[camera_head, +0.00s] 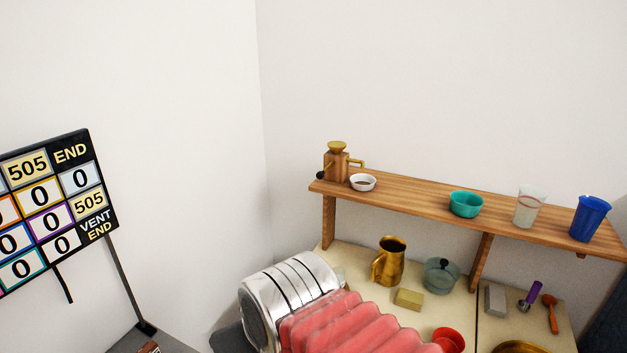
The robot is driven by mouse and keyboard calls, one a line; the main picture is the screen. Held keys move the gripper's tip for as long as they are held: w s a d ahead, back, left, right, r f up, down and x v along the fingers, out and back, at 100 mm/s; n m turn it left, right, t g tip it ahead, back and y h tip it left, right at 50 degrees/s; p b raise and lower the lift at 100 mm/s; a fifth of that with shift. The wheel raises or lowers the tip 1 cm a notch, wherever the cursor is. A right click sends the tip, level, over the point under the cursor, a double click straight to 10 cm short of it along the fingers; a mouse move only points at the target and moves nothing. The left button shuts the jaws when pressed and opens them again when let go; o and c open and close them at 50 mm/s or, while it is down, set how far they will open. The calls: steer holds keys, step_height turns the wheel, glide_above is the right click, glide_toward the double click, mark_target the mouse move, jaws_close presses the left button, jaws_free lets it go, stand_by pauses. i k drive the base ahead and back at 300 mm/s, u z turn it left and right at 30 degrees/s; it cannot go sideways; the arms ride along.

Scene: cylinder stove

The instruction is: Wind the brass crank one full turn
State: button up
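A wooden grinder (336,166) with a brass cup on top stands at the left end of the wooden shelf. A brass bent bar (357,162) sticks out on its right side. A small black knob (320,175) shows at its lower left. I cannot tell for sure which of these belongs to the crank. My gripper is not in view.
The shelf (420,192) also holds a white bowl (363,182), teal bowl (466,204), clear cup (528,207) and blue cup (590,218). Below stand a brass pitcher (389,262) and glass pot (441,275). A silver cylinder (290,287) and red ribbed shape (350,325) fill the foreground.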

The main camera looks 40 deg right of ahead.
mark_target(320, 174)
steer(key=k, duration=0.5)
steer(key=u, duration=1.25)
steer(key=k, duration=0.5)
steer(key=z, duration=0.05)
steer(key=i, duration=0.5)
